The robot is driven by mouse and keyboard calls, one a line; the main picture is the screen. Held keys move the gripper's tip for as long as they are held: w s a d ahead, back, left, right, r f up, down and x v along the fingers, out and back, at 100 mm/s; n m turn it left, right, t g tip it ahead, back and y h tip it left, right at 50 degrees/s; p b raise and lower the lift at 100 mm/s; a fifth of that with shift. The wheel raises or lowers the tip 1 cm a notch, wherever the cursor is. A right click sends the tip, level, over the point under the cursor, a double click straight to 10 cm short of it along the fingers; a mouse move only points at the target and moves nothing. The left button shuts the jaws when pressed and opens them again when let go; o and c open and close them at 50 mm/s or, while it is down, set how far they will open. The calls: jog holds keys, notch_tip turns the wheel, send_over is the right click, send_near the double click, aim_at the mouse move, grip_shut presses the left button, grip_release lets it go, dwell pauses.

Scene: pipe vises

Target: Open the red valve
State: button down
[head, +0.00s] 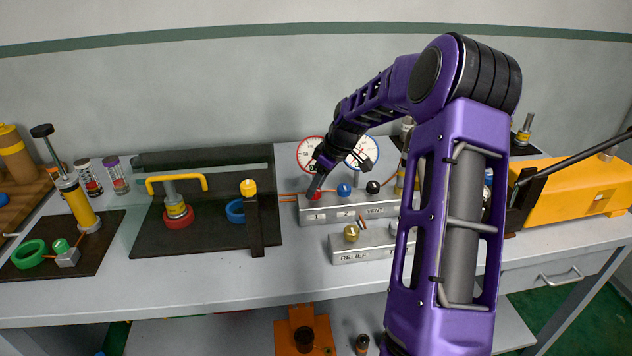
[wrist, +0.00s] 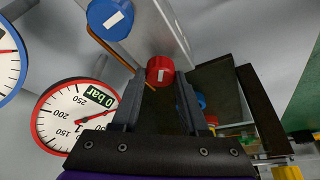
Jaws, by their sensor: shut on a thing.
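The red valve (head: 315,196) is a round red knob on the grey block above the number 1. It shows in the wrist view (wrist: 160,68) with a pale bar mark on its face. My gripper (head: 317,185) comes down on it from above. In the wrist view its two fingers (wrist: 160,88) stand either side of the knob, shut on it. The red-rimmed gauge (head: 311,154) shows "0 bar" in the wrist view (wrist: 75,115). The blue knob (head: 344,190) sits just right of the red one and also shows in the wrist view (wrist: 110,18).
A black knob (head: 373,187) marked VENT is on the same block. In front is a RELIEF block (head: 350,257) with a brass knob (head: 351,233). Left are a black plate with a yellow handle (head: 177,180) and a dark post (head: 254,225). An orange machine (head: 580,195) stands right.

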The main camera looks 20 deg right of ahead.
jog(key=n+g+p, duration=0.1)
jog(key=n, duration=0.2)
jog(key=n+y+p, duration=0.1)
jog(key=n, duration=0.1)
jog(key=shift+w+d+r+n+g, duration=0.1)
jog(key=shift+w+n+g, duration=0.05)
jog(key=shift+n+g, duration=0.25)
dwell(0.4)
jog(key=shift+c, duration=2.1)
grip_release()
jog(key=p+v, duration=0.1)
jog(key=v, duration=1.6)
jog(key=shift+d, duration=0.35)
jog(key=shift+a, duration=0.1)
